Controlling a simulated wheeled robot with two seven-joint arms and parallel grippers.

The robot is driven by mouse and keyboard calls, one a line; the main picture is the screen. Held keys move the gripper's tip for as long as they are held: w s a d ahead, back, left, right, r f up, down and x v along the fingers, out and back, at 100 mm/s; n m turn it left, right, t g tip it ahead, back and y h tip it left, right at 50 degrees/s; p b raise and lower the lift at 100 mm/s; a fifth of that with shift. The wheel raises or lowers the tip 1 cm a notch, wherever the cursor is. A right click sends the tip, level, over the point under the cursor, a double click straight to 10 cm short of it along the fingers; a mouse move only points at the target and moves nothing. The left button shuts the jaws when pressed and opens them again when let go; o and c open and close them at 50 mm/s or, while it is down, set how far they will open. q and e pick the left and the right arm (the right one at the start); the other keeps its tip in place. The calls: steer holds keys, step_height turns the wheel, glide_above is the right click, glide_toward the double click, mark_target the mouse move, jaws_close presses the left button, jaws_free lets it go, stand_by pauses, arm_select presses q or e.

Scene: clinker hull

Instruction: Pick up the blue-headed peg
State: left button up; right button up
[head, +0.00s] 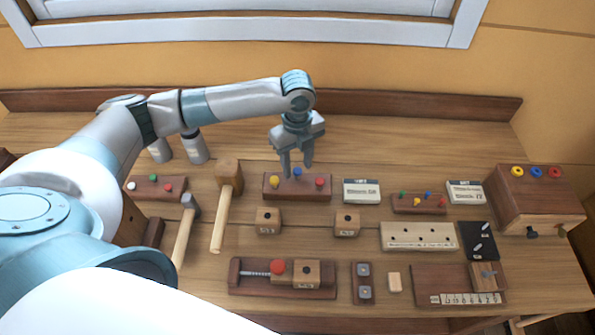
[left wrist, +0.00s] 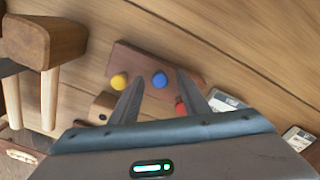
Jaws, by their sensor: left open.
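The blue-headed peg (head: 297,171) stands in a dark wooden block (head: 297,190) between a yellow-headed peg (head: 274,181) and a red-headed peg (head: 320,183). My left gripper (head: 297,169) is over this block, pointing down, open and empty. In the left wrist view the blue head (left wrist: 159,79) appears between the two fingertips (left wrist: 160,76), with the yellow head (left wrist: 119,82) to the left and the red head partly hidden by the right finger. I cannot tell the exact height of the fingertips above the blue head. My right gripper is out of view.
A mallet (head: 226,185) lies left of the block and a white label card (head: 361,191) right of it. A smaller block (head: 419,206) farther right holds several coloured pegs, one blue. Two small wooden cubes (head: 268,222) (head: 346,224) stand in front.

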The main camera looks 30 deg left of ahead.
mark_target(298, 177)
arm_select(q)
steer(key=shift+f+p, duration=0.3)
steer(key=shift+f, duration=1.1)
jaws_close()
